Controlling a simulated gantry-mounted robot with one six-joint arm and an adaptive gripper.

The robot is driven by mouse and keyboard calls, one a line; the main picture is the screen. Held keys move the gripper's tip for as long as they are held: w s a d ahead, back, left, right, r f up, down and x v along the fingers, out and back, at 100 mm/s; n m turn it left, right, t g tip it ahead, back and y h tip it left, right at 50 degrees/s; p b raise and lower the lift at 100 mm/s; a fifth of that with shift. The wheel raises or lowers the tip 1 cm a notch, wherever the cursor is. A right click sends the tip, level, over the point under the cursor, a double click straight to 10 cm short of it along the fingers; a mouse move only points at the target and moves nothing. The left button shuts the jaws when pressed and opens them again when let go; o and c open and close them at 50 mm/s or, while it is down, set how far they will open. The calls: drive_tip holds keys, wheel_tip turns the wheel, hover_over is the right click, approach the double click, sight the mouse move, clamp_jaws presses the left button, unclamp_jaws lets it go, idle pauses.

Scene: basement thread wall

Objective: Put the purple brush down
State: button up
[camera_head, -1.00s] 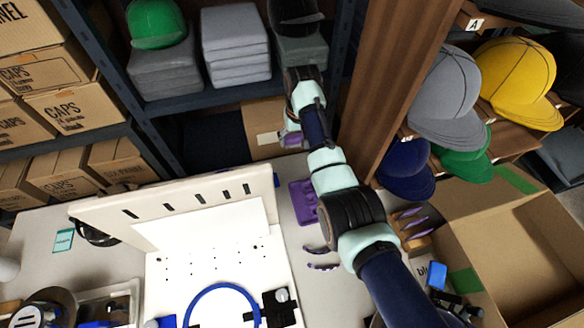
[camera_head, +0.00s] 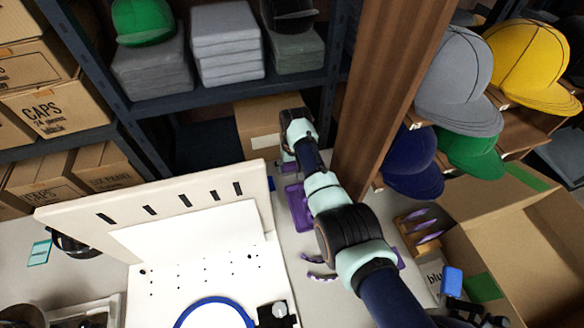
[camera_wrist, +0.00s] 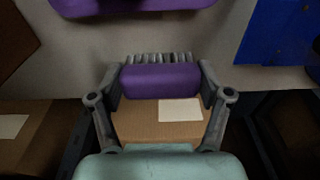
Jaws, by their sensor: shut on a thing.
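My gripper (camera_wrist: 158,92) is shut on the purple brush (camera_wrist: 160,81), whose smooth purple body lies crosswise between the two grey fingers in the wrist view. A ridged grey strip shows just beyond it; I cannot tell if this is bristles. In the head view a bit of the brush (camera_head: 289,167) shows below my wrist, near the back edge of the grey table (camera_head: 284,258); the fingers are mostly hidden by my arm. I cannot tell whether the brush touches anything. A purple holder-like piece (camera_head: 298,208) lies on the table in front of it.
A white slotted panel (camera_head: 85,215) stands left of my arm. A cardboard box (camera_head: 257,128) sits behind the table, below the cap shelf. A wooden post (camera_head: 385,95) and hanging caps are at right, above an open carton (camera_head: 535,245). Curved purple pieces (camera_head: 319,277) lie nearby.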

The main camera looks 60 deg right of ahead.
sight(294, 168)
drive_tip(key=shift+f, duration=0.2)
drive_tip(key=o, duration=1.2)
drive_tip(key=shift+r, duration=0.1)
drive_tip(key=r+p, duration=0.2)
drive_tip(key=r, duration=0.2)
drive_tip(key=r+p, duration=0.2)
drive_tip(key=r, duration=0.2)
drive_tip(key=s+a+r+p, duration=0.1)
drive_tip(key=r+p, duration=0.1)
drive_tip(key=r, duration=0.2)
drive_tip(key=shift+r, duration=0.1)
